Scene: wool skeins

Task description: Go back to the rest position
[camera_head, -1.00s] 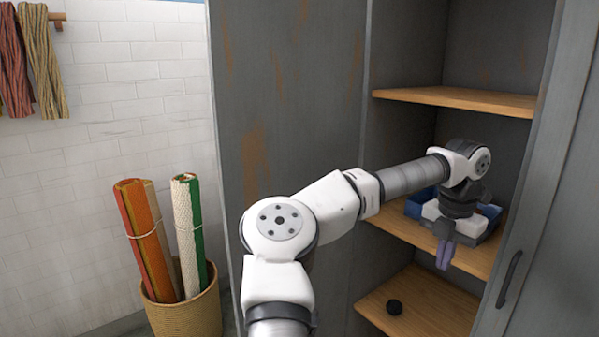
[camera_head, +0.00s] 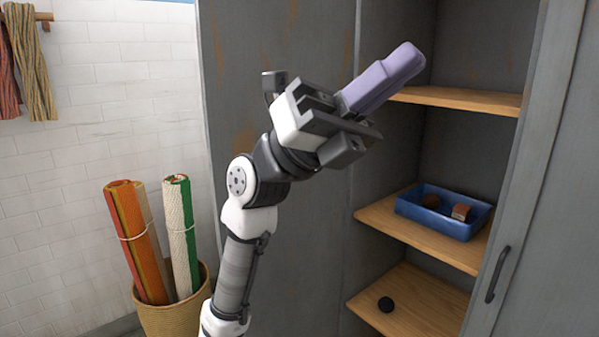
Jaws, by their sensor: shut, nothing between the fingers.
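My gripper (camera_head: 404,64) is raised in front of the open cabinet, with its lavender fingers pointing up and to the right. The fingers are shut together with nothing between them. My arm is folded up in the middle of the view, clear of the middle shelf. The fingertips overlap the left end of the top shelf in the picture, but I cannot tell how far in front of it they are.
A blue tray (camera_head: 447,229) on the middle shelf (camera_head: 400,232) holds brownish items. A black ball (camera_head: 386,304) lies on the lower shelf (camera_head: 425,308). A wicker basket (camera_head: 172,312) with rolled rugs stands at left. Skeins (camera_head: 33,60) hang on the wall.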

